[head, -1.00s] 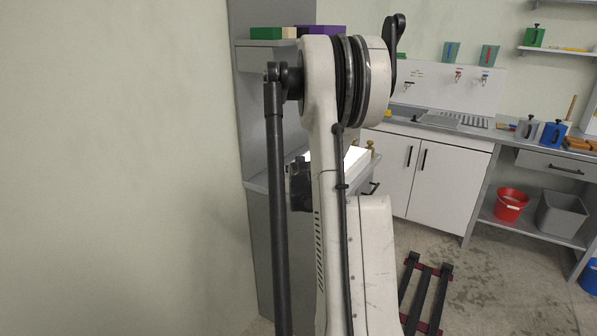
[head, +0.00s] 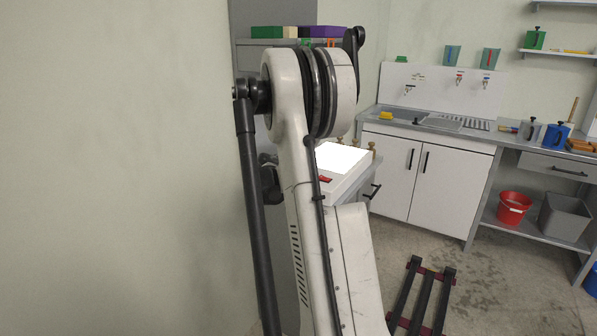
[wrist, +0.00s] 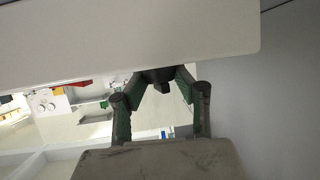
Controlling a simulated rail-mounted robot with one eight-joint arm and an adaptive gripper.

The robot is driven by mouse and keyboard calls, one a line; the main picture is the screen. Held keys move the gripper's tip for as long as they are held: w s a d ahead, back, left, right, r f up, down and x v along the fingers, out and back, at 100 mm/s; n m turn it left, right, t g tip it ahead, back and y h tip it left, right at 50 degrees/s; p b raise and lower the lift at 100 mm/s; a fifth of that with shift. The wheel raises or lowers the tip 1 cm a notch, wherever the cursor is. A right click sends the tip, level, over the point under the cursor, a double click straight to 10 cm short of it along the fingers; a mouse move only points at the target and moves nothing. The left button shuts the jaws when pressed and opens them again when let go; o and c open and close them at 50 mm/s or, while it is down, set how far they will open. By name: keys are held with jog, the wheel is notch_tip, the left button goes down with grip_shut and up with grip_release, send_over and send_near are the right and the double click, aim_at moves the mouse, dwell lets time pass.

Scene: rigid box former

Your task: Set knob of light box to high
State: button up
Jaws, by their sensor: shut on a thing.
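The light box (head: 340,160) is white with a brightly lit top and stands on a grey counter in the head view, partly behind my arm. A red part (head: 326,179) shows on its near side. In the wrist view a broad pale panel (wrist: 130,35), apparently the light box, fills the top. A dark knob (wrist: 161,87) sits below its edge. My gripper (wrist: 163,79) has its green-padded fingers on either side of the knob and is shut on it. The knob's marking and setting cannot be read. The head view hides the knob and fingertips.
A shelf unit behind holds green and purple boxes (head: 318,32). Small brass-coloured pieces (head: 372,148) stand behind the light box. The sink counter (head: 440,122) is to the right, with a dark rack (head: 424,295) on the floor. A bare wall is close on the left.

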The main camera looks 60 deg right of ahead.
jog(key=shift+w+f+m+g, duration=0.1)
jog(key=shift+m+g, duration=1.2)
jog(key=shift+g, duration=0.4)
jog(key=shift+m+g+b, duration=0.3)
jog(key=shift+a, duration=0.1)
jog(key=o, duration=1.1)
jog(key=shift+o, duration=0.2)
jog(key=v, duration=1.2)
